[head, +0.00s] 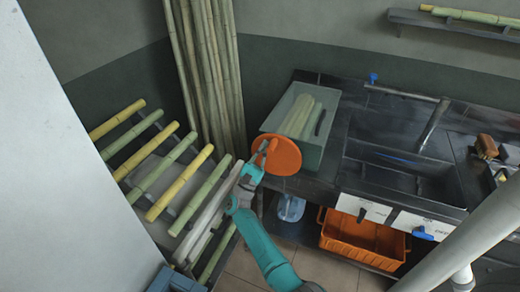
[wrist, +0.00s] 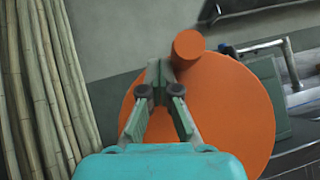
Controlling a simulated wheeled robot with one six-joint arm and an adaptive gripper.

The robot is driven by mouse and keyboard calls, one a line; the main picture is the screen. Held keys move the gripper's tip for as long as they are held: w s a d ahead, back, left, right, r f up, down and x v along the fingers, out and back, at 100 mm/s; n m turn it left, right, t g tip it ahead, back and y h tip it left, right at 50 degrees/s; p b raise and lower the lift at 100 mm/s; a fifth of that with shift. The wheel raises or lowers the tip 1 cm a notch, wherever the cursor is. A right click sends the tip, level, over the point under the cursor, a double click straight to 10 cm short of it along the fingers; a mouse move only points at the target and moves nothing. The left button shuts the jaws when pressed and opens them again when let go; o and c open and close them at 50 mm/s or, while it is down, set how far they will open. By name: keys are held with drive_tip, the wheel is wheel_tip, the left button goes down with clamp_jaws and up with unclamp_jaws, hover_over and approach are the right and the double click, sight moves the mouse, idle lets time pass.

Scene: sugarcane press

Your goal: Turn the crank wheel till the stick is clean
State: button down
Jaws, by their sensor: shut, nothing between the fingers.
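The orange crank wheel (head: 284,158) is a flat disc in the middle of the head view, in front of the grey-green bin. It fills much of the wrist view (wrist: 230,115), with its round orange handle (wrist: 187,46) standing out at its upper edge. My gripper (wrist: 163,72) is shut and empty in front of the wheel, its fingertips just below and left of the handle. I cannot tell whether they touch it. In the head view my gripper (head: 260,160) is at the wheel's left side. I cannot make out a stick in the press.
Yellow and green canes (head: 160,171) lie on a slanted rack at left. Tall canes (head: 205,75) lean in the corner. A grey-green bin (head: 320,155) of cut canes stands on the dark counter beside a sink (head: 400,180). An orange crate (head: 362,240) sits below.

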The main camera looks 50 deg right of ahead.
sight(277, 150)
drive_tip(key=m+g, duration=0.2)
drive_tip(key=s+m+g, duration=0.1)
drive_tip(key=m, duration=0.1)
drive_tip(key=m+g, duration=0.2)
drive_tip(key=shift+s+d+r+g+y, duration=0.3)
drive_tip(key=shift+r+y, duration=0.05)
drive_tip(key=shift+y, duration=0.05)
drive_tip(key=shift+s+d, duration=0.25)
drive_tip(key=shift+s, duration=0.4)
drive_tip(key=shift+s+d, duration=0.25)
drive_tip(key=shift+s, duration=0.4)
